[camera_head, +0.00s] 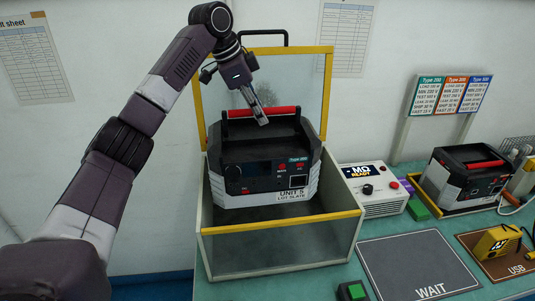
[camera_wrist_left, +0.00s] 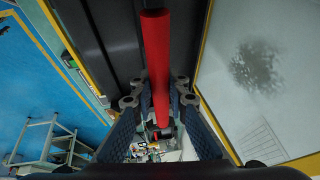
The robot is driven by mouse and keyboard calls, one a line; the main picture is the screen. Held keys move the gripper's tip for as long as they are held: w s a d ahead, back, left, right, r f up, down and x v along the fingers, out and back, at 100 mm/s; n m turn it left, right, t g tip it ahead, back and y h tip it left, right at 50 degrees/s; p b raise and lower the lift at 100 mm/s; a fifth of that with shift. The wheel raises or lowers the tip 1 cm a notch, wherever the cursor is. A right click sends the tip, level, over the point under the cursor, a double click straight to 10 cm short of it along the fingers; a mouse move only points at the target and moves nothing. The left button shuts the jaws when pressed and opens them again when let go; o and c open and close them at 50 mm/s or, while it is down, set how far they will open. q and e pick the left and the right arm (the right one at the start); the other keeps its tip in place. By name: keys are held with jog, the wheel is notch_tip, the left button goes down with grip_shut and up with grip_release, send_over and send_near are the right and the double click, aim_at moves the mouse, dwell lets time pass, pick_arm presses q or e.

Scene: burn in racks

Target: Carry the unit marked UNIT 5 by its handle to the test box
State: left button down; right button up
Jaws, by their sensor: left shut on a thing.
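The unit marked UNIT 5 (camera_head: 265,165) is a black and grey box with a red top handle (camera_head: 285,111) and a label reading UNIT 5, LOT SLATE. My left gripper (camera_head: 259,113) is shut on that handle; the red handle (camera_wrist_left: 157,60) also runs between its fingers in the left wrist view. The unit is upright inside the outline of the test box (camera_head: 280,228), a clear-walled box with yellow edges and its lid raised behind. The unit's lower edge appears above the box floor; whether it touches anything is hard to tell. My right gripper is not seen.
A meter reading MΩ READY (camera_head: 372,188) stands right of the test box. Another unit with a red handle (camera_head: 468,175) sits in a yellow-edged tray farther right. A grey WAIT mat (camera_head: 415,262) is bare. A green button (camera_head: 353,291) is at the front.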

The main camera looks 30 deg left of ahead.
pick_arm(q)
jog(key=shift+w+f+p, duration=0.15)
jog(key=shift+f+p, duration=1.6)
jog(key=shift+f, duration=5.8)
jog(key=shift+f+p, duration=0.55)
jog(key=shift+f, duration=1.35)
jog(key=c, duration=2.2)
grip_release()
jog(key=shift+s+f, duration=0.3)
jog(key=shift+f, duration=0.15)
jog(key=shift+c, duration=0.2)
jog(key=o, duration=0.4)
jog(key=shift+s+d+r, duration=0.1)
jog(key=shift+r, duration=0.05)
jog(key=shift+c, duration=0.2)
